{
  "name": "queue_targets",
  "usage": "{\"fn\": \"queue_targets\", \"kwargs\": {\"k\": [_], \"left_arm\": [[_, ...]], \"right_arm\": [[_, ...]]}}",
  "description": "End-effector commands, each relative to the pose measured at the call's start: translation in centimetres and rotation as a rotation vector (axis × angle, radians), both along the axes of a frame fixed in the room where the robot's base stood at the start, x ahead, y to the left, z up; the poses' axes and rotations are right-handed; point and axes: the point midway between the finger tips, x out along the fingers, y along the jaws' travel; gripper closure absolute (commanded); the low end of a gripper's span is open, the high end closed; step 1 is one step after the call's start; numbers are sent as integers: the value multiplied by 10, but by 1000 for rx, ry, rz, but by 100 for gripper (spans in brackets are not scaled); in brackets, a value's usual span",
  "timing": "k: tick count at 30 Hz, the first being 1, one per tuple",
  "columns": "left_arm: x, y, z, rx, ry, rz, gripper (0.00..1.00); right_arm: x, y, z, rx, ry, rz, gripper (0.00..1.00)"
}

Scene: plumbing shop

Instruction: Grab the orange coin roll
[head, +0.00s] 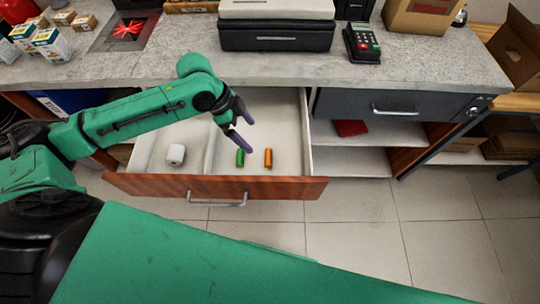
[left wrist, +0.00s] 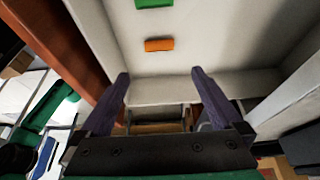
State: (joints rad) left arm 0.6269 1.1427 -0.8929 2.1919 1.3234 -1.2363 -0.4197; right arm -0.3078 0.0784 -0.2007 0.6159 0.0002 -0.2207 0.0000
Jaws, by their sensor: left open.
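The orange coin roll (head: 268,158) lies in the right compartment of the open drawer (head: 310,187) in the head view. It also shows in the left wrist view (left wrist: 159,45), beyond the fingertips and apart from them. A green roll (head: 240,158) lies just left of it. My left gripper (head: 240,136) is open and empty, above the drawer, up and left of the orange roll in the head view. Its two purple fingers (left wrist: 158,75) are spread in the left wrist view. My right gripper is not in view.
A white roll (head: 176,154) lies in the left compartment, behind a divider (head: 210,150). The grey counter (head: 300,72) overhangs the drawer's back and carries a cash register (head: 276,35) and a card terminal (head: 362,43). The drawer's right compartment is mostly bare.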

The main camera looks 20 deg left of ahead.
Motion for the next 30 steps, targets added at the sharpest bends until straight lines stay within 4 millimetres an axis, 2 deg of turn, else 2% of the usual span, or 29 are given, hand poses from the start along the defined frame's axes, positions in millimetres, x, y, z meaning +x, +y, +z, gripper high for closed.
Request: {"fn": "queue_targets", "kwargs": {"k": [7, 14, 18, 21, 26, 27, 29, 30], "left_arm": [[5, -24, -56, 0, 5, -2, 0], [8, -36, -86, 0, 4, -1, 0], [11, -46, -113, 0, 3, -1, 0], [12, -49, -123, 2, 1, 0, 0], [12, -49, -124, 1, 1, -1, 0], [12, -49, -124, 2, 1, 0, 4], [12, -49, -124, 2, 1, 0, 27], [12, -49, -124, 2, 1, 0, 42]], "right_arm": [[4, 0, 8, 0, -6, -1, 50], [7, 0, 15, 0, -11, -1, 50], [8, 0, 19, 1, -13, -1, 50], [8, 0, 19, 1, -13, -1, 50], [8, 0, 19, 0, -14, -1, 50], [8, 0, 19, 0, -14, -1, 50], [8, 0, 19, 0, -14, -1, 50], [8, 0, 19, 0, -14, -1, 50]]}}
